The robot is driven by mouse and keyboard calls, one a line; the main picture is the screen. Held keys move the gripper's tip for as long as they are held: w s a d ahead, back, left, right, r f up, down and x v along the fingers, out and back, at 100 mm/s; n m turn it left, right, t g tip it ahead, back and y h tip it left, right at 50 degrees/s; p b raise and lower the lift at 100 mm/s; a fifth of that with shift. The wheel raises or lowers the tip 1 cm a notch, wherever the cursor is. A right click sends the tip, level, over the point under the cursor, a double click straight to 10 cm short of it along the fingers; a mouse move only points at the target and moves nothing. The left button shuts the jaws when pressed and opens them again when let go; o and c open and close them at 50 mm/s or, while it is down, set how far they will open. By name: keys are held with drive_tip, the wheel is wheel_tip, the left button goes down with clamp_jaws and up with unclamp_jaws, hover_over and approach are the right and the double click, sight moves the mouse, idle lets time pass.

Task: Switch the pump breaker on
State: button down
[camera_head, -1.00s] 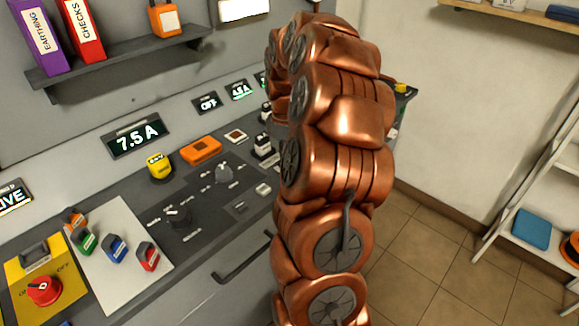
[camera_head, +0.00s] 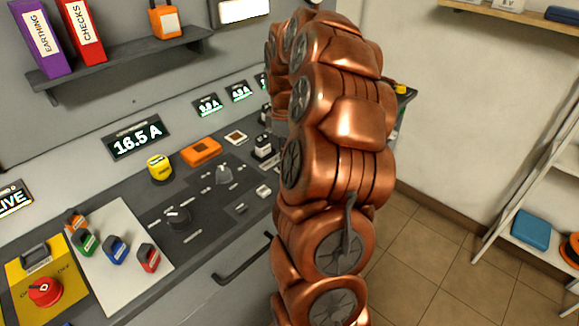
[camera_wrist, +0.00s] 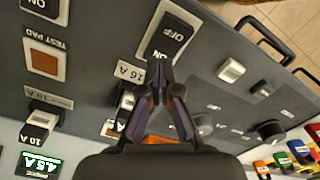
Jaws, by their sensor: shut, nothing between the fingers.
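No label reading "pump" is legible, so I cannot tell by name which breaker is the pump's. In the wrist view, my gripper (camera_wrist: 160,84) is shut and empty, low over the dark panel. A breaker marked 16 A (camera_wrist: 125,101) is just left of the fingers and partly hidden by them. A breaker marked 10 A (camera_wrist: 39,122) sits further left. In the head view my arm hides the gripper; one black-and-white breaker (camera_head: 264,147) shows beside the arm.
Displays on the back wall read 16.5 A (camera_head: 137,141), about 9 A (camera_head: 208,105) and about 4.5 A (camera_head: 238,91). A yellow button (camera_head: 160,167), an orange block (camera_head: 201,151) and a dark knob (camera_head: 179,218) stand on the desk. A handle (camera_head: 243,260) projects from its front.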

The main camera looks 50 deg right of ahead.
drive_tip(key=shift+r+p, duration=0.6)
drive_tip(key=shift+r, duration=1.75)
drive_tip(key=shift+a, duration=0.1)
drive_tip(key=s+a+r+m+p, duration=0.1)
drive_tip(key=s+a+r, duration=0.15)
drive_tip(key=a, duration=0.85)
drive_tip(key=s+a+r+m+p, duration=0.15)
drive_tip(key=s+a, duration=0.25)
drive_tip(key=a, duration=0.7)
drive_tip(key=s+a+f+m+g, duration=0.1)
drive_tip(key=s+a, duration=0.4)
drive_tip(key=s, duration=0.3)
drive_tip(key=s+a+f+m, duration=0.1)
drive_tip(key=s+a+m, duration=0.1)
drive_tip(key=s+a, duration=0.3)
drive_tip(key=s, duration=0.4)
drive_tip(key=shift+s+a+g, duration=0.15)
drive_tip(key=shift+a+g, duration=0.15)
drive_tip(key=shift+g, duration=0.1)
drive_tip(key=shift+d+m, duration=0.1)
drive_tip(key=shift+m, duration=0.15)
